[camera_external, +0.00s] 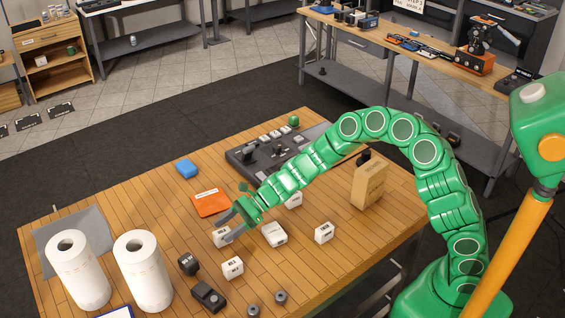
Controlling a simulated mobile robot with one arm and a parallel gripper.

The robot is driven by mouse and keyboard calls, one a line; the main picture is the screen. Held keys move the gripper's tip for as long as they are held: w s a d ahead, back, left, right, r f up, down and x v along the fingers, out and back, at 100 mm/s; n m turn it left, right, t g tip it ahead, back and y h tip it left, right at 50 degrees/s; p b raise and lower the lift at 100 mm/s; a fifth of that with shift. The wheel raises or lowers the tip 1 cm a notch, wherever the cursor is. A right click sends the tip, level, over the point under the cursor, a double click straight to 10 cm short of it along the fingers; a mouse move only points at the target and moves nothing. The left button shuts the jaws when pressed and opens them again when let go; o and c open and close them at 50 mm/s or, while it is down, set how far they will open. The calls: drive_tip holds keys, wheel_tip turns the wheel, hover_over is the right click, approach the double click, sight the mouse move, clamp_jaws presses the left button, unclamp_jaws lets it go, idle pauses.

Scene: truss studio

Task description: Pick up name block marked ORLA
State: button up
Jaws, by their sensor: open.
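Several white name blocks stand on the wooden table; their lettering is too small to read surely, so I cannot tell which is ORLA. My gripper (229,227) is open, its fingers pointing down-left at one white block (221,238). The fingers partly cover this block; whether they touch it I cannot tell. Another white block (232,268) stands nearer the front, a larger one (274,234) to the right of the gripper, one (324,233) further right, and one (294,200) partly behind my arm.
Two white rolls (145,272) stand at the table's left. Black items (208,297) lie near the front. An orange card (210,202), a blue block (187,169), a dark console (262,152) and a cardboard box (369,185) lie further back. The table's left-middle is fairly clear.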

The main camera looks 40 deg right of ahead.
sight(225, 230)
drive_tip(key=x, duration=0.4)
drive_tip(key=shift+s+f, duration=0.1)
drive_tip(key=shift+f, duration=0.2)
drive_tip(key=c, duration=1)
drive_tip(key=shift+r, duration=0.1)
drive_tip(key=shift+c, duration=0.2)
drive_tip(key=shift+r, duration=0.1)
